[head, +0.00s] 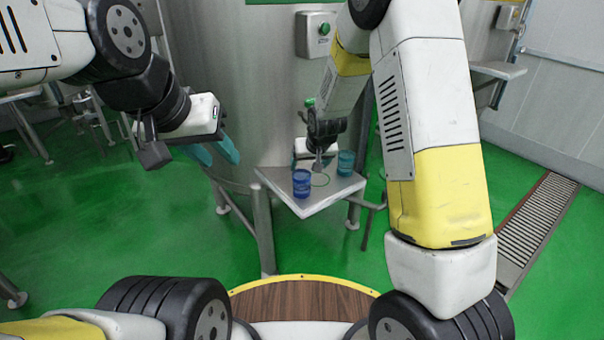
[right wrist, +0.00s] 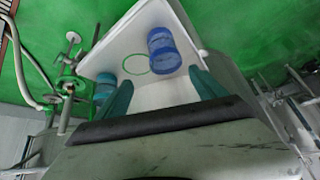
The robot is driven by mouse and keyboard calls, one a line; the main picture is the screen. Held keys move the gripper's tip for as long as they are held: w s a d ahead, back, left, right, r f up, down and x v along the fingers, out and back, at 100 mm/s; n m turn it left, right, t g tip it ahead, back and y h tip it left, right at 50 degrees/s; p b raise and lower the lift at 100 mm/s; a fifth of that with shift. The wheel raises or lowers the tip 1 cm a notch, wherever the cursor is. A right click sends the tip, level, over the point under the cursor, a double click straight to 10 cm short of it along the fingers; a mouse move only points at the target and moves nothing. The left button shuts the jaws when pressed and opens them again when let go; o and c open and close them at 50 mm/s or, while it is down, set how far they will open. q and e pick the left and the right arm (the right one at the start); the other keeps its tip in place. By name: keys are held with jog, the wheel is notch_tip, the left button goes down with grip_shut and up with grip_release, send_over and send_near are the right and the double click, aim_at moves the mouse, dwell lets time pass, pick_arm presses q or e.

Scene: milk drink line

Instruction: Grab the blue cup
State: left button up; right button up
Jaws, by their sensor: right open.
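The blue cup (head: 302,184) stands upright on the near-left part of a small white shelf (head: 325,197). In the right wrist view the blue cup (right wrist: 163,52) is ahead of my right gripper (right wrist: 163,92), nearer its right finger. That gripper is open and empty, with its teal fingers apart. In the head view my right gripper (head: 312,163) hangs over the shelf just behind the cup, not around it. My left gripper (head: 212,152) is open and empty in the air, well left of the shelf.
A teal cup (head: 345,163) stands on the shelf's right side and shows near the left finger in the right wrist view (right wrist: 103,88). A green ring (head: 320,180) marks the shelf between the cups. A large metal tank (head: 250,90) rises behind. A valve stands beside my right gripper.

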aim_at(301, 182)
jog(key=shift+n, duration=0.3)
jog(key=f, duration=0.2)
jog(key=w+a+f, duration=0.1)
jog(key=f, duration=0.1)
jog(key=w+a+f, duration=0.1)
jog(key=f, duration=0.1)
jog(key=x, duration=0.7)
jog(key=shift+w, duration=0.1)
jog(key=shift+c, duration=0.2)
jog(key=c, duration=1.4)
